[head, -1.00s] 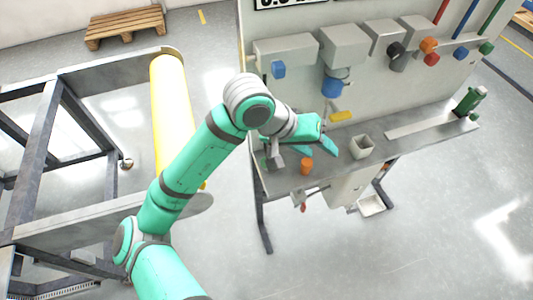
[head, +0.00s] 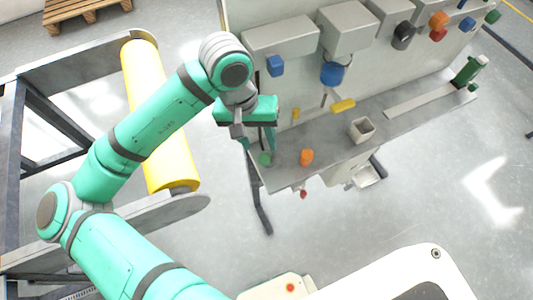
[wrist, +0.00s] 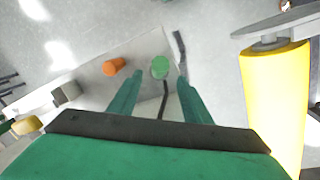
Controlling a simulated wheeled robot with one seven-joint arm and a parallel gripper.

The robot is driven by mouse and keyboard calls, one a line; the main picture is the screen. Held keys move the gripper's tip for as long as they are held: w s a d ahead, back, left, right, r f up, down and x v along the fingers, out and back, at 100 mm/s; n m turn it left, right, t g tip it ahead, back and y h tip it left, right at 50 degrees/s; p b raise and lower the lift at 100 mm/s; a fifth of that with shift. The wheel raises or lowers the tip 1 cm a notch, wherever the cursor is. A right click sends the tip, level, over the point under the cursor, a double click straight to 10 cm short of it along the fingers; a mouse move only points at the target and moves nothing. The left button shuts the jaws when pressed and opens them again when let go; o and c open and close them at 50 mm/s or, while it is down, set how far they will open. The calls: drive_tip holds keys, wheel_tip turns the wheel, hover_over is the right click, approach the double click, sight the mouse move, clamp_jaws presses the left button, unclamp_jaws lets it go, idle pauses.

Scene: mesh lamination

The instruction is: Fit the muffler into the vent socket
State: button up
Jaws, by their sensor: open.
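A short green cylinder (head: 265,159) and an orange cylinder (head: 306,157) stand on the near end of the grey bench. I cannot tell for certain which of these is the muffler. My gripper (head: 261,150) points down above the green cylinder, open and empty. In the wrist view, the green cylinder (wrist: 160,67) shows between and just beyond the open fingertips (wrist: 158,77); the orange cylinder (wrist: 114,66) lies to the left, outside them. Coloured fittings, including a blue one (head: 276,66) and a larger blue one (head: 333,72), sit on grey boxes on the panel. The vent socket is not clearly identifiable.
A square grey cup (head: 361,130) and a yellow piece (head: 343,105) are on or above the bench (head: 330,160). A green bottle-like item (head: 468,70) stands at the far end.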

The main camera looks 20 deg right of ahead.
sight(264, 155)
drive_tip(key=shift+s+d+f, duration=0.1)
drive_tip(key=shift+d+f, duration=0.1)
drive_tip(key=shift+f, duration=0.95)
drive_tip(key=shift+s+d+f, duration=0.15)
drive_tip(key=shift+f, duration=1)
drive_tip(key=shift+s+d+f, duration=0.1)
drive_tip(key=shift+d+f, duration=0.1)
drive_tip(key=shift+f, duration=0.95)
clamp_jaws()
